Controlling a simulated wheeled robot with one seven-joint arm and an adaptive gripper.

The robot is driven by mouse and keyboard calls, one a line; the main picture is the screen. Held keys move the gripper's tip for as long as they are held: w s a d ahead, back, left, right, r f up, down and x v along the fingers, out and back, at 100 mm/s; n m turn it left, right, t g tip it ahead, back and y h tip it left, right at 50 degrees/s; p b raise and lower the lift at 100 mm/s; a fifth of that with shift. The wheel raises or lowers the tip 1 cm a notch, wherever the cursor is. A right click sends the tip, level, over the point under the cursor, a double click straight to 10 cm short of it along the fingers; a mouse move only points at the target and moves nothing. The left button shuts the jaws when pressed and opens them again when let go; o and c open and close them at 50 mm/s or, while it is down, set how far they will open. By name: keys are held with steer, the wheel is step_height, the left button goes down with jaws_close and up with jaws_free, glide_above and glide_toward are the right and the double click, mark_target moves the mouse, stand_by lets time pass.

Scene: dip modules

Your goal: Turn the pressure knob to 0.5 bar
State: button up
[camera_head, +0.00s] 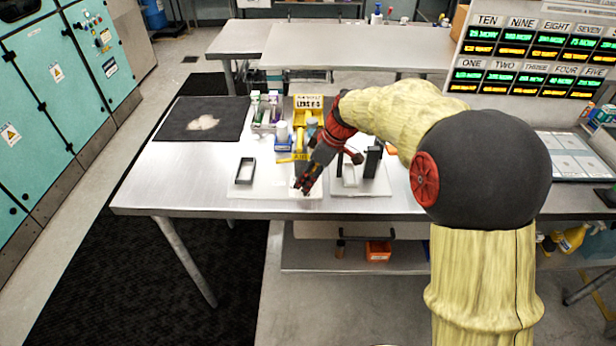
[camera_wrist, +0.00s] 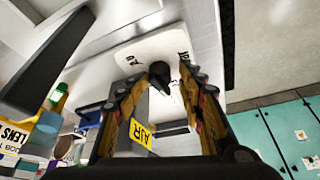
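In the wrist view a dark knob (camera_wrist: 160,74) stands in front of a pale plate (camera_wrist: 150,48) with small dark lettering at its two sides. The lettering is too small to read, so I cannot tell the knob's setting. My gripper (camera_wrist: 163,82) is open, with one finger on each side of the knob and visible gaps. A yellow AIR label (camera_wrist: 141,133) sits on a grey part between the fingers. The knob is not clear there.
A black frame (camera_head: 245,171) lies left of my gripper, and dark upright blocks (camera_head: 373,162) stand to its right. Behind are a yellow LENS bin (camera_head: 308,102) and small bottles. A black mat (camera_head: 180,125) lies at the table's left. The front left tabletop (camera_head: 180,185) is clear.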

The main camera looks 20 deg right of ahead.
steer(key=shift+r, duration=0.1)
steer(key=v, duration=0.8)
steer(key=shift+o, duration=0.4)
steer(key=shift+d, duration=0.1)
